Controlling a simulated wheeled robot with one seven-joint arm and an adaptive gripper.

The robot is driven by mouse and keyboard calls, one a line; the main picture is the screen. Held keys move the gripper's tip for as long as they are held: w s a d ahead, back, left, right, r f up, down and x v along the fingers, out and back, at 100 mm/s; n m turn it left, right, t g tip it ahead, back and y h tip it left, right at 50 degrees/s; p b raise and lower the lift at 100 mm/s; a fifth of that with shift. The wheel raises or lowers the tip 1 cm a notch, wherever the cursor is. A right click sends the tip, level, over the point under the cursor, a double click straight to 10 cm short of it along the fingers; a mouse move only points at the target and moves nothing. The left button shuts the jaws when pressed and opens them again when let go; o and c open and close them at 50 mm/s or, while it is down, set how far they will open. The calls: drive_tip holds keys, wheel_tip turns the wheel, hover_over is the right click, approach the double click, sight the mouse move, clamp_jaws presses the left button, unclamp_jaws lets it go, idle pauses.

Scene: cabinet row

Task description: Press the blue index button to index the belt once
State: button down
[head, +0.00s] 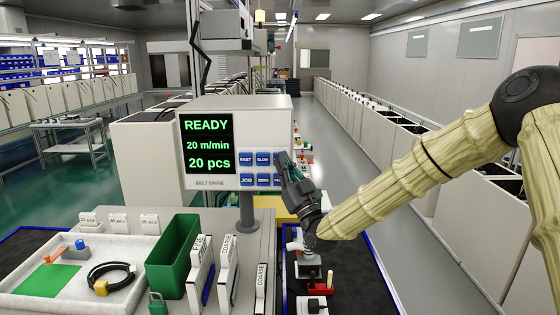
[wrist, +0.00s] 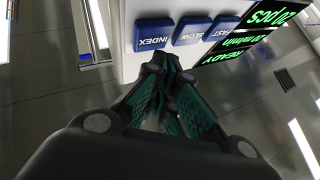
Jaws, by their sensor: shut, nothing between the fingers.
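The blue INDEX button (wrist: 152,35) shows in the wrist view, upside down, at the end of a row with SLOW (wrist: 193,31) and FAST (wrist: 224,26). The buttons sit on the white belt drive box (head: 210,185), whose screen (head: 206,143) reads READY, 20 m/min, 20 pcs. My gripper (wrist: 166,68) is shut and empty, its tips close to the box face beside the INDEX button. I cannot tell whether they touch. In the head view my gripper (head: 284,165) mostly hides the INDEX button at the right end of the upper row.
A lower row has JOG (head: 246,180), ZERO (head: 264,180) and a third button partly covered by my gripper. Below stand a green bin (head: 172,255), upright labelled cards and a white tray (head: 130,245). The aisle (head: 345,150) on the right is open floor.

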drive_tip(key=shift+w+b, duration=0.85)
drive_tip(key=shift+w, duration=0.05)
idle(1.0)
drive_tip(key=shift+s, duration=0.15)
drive_tip(key=shift+s+b, duration=0.45)
drive_tip(key=shift+s, duration=0.3)
drive_tip(key=s+b, duration=0.2)
drive_tip(key=s, duration=0.3)
idle(0.6)
idle(0.5)
